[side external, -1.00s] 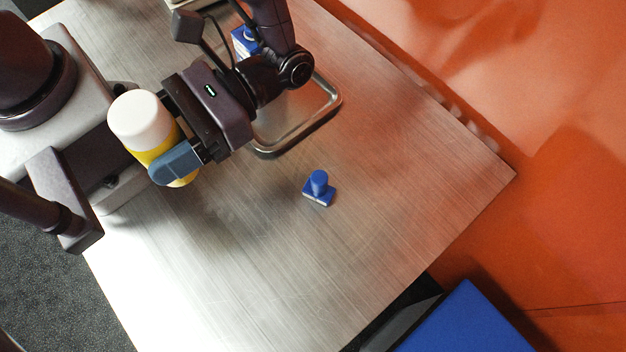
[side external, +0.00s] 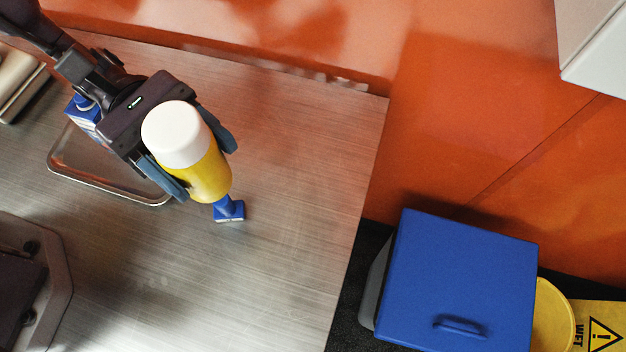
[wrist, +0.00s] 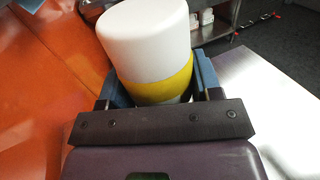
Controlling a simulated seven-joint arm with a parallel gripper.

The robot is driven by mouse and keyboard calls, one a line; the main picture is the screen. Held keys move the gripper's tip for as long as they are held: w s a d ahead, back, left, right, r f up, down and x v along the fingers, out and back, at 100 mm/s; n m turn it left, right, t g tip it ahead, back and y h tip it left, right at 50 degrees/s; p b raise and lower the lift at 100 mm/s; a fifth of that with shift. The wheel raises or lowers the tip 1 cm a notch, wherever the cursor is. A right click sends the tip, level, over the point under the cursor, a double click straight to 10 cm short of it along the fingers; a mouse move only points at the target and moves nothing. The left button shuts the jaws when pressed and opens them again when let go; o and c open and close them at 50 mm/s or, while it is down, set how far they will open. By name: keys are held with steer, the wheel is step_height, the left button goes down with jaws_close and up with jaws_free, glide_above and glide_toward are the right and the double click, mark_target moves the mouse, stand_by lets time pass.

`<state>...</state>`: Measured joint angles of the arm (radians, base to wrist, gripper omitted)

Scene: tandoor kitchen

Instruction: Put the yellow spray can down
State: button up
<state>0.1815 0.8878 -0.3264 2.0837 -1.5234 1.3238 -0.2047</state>
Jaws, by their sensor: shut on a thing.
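The yellow spray can (side external: 207,178) has a white cap and sits between the blue fingers of my gripper (side external: 192,165), which is shut on it. In the side view the can is over the metal table (side external: 270,270), cap toward the camera; its lower end is partly hidden and I cannot tell its height above the table. In the wrist view the can (wrist: 150,50) stands between the fingers, cap up and slightly tilted.
A small blue stamp-like object (side external: 230,210) stands on the table close by the can in the side view, partly hidden by it. A metal tray (side external: 110,186) and a blue-and-white box (side external: 84,112) lie to the left. Bare table extends below and right. A blue-lidded bin (side external: 455,280) stands beyond the edge.

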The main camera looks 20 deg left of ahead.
steer(key=shift+f, duration=0.35)
steer(key=w+d+f, duration=0.2)
steer(key=d+f, duration=0.1)
steer(key=w+d+f, duration=0.3)
steer(key=d, duration=0.1)
steer(key=w+d+f, duration=0.3)
steer(key=d, duration=0.1)
steer(key=shift+f, duration=0.4)
steer(key=shift+w+d+f, duration=0.1)
steer(key=shift+d+f, duration=0.05)
steer(key=shift+f, duration=1.55)
steer(key=shift+f, duration=0.1)
steer(key=o, duration=1.1)
steer(key=shift+c, duration=0.2)
